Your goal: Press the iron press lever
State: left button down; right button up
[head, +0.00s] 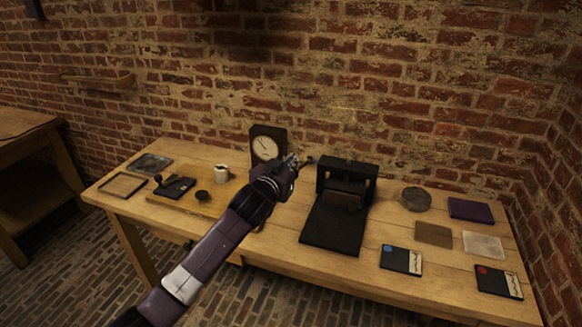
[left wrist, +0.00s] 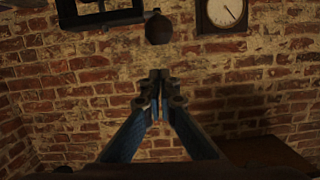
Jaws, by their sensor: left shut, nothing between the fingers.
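The black iron press (head: 334,228) stands on the table right of centre, with a flat dark bed in front of its upright frame. A dark lever knob (head: 310,160) sticks out at the frame's upper left. My left gripper (head: 295,162) is just left of this knob; I cannot tell whether they touch. In the left wrist view my left gripper (left wrist: 160,88) has its fingertips together with nothing between them. There the round dark knob (left wrist: 158,28) hangs at the top, apart from the fingertips in the picture, and part of the press frame (left wrist: 100,14) shows at upper left.
A dial clock (head: 266,146) stands behind my left arm. Right of the press are a round grey disc (head: 416,198), a purple book (head: 471,209) and flat cards. A brick wall stands behind.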

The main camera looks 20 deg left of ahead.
pick_arm(q)
jog(key=shift+f, duration=1.4)
pick_arm(e)
jog(key=shift+r, duration=0.25)
